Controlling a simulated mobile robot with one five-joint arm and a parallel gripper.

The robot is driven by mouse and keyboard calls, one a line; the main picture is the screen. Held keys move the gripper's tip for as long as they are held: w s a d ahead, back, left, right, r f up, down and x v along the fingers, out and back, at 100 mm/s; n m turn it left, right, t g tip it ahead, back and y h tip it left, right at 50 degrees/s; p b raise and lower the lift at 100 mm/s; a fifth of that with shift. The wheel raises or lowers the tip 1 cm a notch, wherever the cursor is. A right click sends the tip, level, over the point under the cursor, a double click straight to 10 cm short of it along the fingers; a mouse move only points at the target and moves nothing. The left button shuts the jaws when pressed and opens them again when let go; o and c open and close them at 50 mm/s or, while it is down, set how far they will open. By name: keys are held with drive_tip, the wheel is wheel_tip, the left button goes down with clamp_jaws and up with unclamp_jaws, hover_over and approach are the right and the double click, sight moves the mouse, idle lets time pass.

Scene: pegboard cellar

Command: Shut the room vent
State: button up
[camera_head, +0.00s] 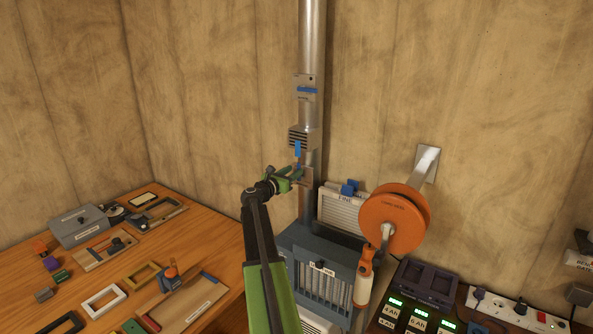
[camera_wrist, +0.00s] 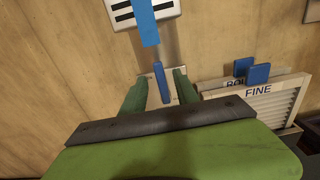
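A slatted grey vent box (camera_head: 302,134) sits on the metal duct, with a blue tab (camera_head: 298,148) hanging at its front. In the wrist view the vent's slatted face (camera_wrist: 120,12) is at the top, with a long blue tab (camera_wrist: 146,24) below it. Lower on the duct is a small plate with a second, upright blue tab (camera_wrist: 160,80). My gripper (camera_head: 295,176) is just below the vent, in front of this plate. In the wrist view my gripper (camera_wrist: 160,84) is open, its fingers either side of the lower tab, with gaps visible. Whether the tab is within finger depth is unclear.
Higher on the metal duct (camera_head: 313,40) is another plate with a blue slider (camera_head: 308,90). To the right are a filter panel marked FINE (camera_head: 342,212), an orange reel (camera_head: 393,216) and battery chargers (camera_head: 407,315). A wooden bench (camera_head: 113,255) with trays is left.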

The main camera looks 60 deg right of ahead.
drive_tip(key=shift+d, duration=1.2)
drive_tip(key=shift+c, duration=0.3)
clamp_jaws()
